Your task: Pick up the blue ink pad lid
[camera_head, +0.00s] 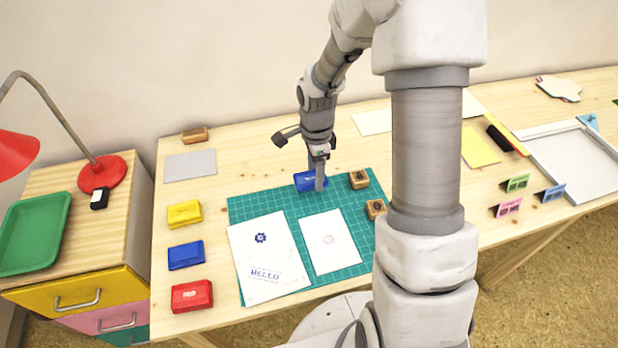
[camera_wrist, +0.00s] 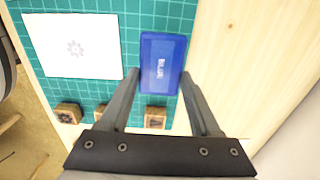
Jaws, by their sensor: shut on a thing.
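The blue ink pad lid (camera_head: 306,181), marked "BLUE", is at the back edge of the green cutting mat (camera_head: 240,209). It also shows in the wrist view (camera_wrist: 163,55), between my fingers. My gripper (camera_wrist: 160,76) is shut on its two long sides near one end. In the head view my gripper (camera_head: 320,183) points down and hides part of the lid. I cannot tell whether the lid rests on the mat or is slightly above it. Whether an ink pad base is under it is hidden.
Yellow (camera_head: 184,214), blue (camera_head: 186,255) and red (camera_head: 192,295) ink pads stand in a column left of the mat. Wooden stamps (camera_head: 359,179) sit right of the lid. A printed card (camera_head: 268,260) and a second card (camera_head: 330,242) lie on the mat.

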